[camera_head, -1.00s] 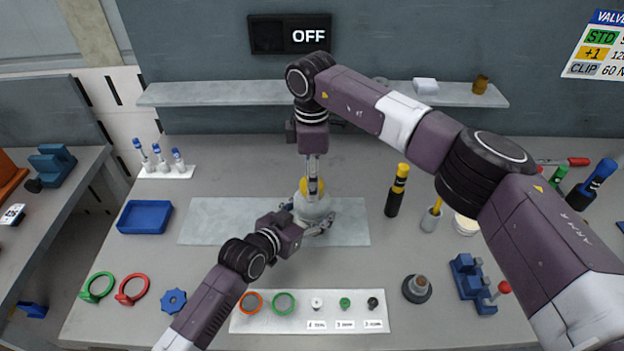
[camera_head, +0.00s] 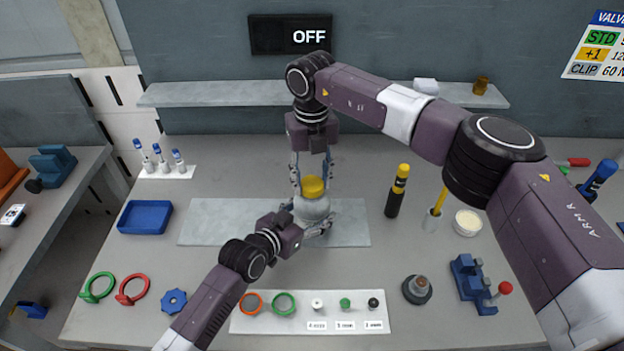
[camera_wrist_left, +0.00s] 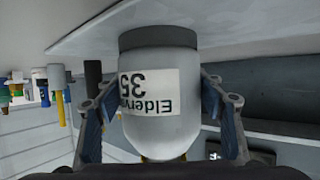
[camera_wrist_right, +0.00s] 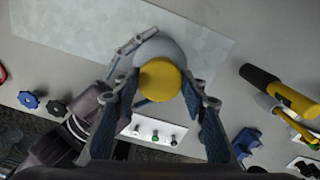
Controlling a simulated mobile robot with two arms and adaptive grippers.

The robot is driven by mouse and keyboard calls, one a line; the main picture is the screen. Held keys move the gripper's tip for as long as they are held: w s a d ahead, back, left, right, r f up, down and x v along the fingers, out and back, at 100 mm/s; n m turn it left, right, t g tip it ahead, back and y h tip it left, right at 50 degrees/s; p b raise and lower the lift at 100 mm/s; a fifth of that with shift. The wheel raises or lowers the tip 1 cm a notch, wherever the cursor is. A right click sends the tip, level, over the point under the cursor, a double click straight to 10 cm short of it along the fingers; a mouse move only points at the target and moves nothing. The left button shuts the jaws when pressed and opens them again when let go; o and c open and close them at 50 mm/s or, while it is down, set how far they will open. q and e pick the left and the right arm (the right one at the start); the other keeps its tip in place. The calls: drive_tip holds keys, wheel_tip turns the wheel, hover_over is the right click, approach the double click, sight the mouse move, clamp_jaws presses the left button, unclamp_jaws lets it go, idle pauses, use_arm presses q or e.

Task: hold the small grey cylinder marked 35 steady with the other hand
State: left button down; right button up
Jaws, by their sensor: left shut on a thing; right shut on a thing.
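The small grey cylinder (camera_head: 312,208) stands upright on the pale grey strip, with a yellow cap (camera_head: 313,187) on top. In the left wrist view its label, marked 35 (camera_wrist_left: 148,92), appears upside down, and its dark base is at the top. My left gripper (camera_head: 312,221) is shut around the cylinder's body from the front left, one finger on each side. My right gripper (camera_head: 311,182) points down from above, its fingers shut on either side of the yellow cap. The right wrist view shows the cap (camera_wrist_right: 160,80) between these fingers.
A blue tray (camera_head: 145,217) and a rack of blue-capped tubes lie left. A black and yellow tool (camera_head: 397,190), a cup and a blue fixture (camera_head: 472,283) stand right. A white parts board (camera_head: 310,325) lies in front. The strip's left part is bare.

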drive_tip(key=n, duration=0.5)
drive_tip(key=shift+r+n, duration=0.1)
drive_tip(key=shift+n, duration=0.3)
drive_tip(key=n, duration=1)
drive_tip(key=shift+n, duration=0.3)
drive_tip(key=n, duration=0.8)
drive_tip(key=shift+n, duration=0.4)
drive_tip(key=n, duration=0.5)
drive_tip(key=shift+d, duration=0.1)
drive_tip(key=n, duration=0.3)
drive_tip(key=shift+n, duration=0.4)
drive_tip(key=n, duration=0.3)
drive_tip(key=shift+n, duration=0.4)
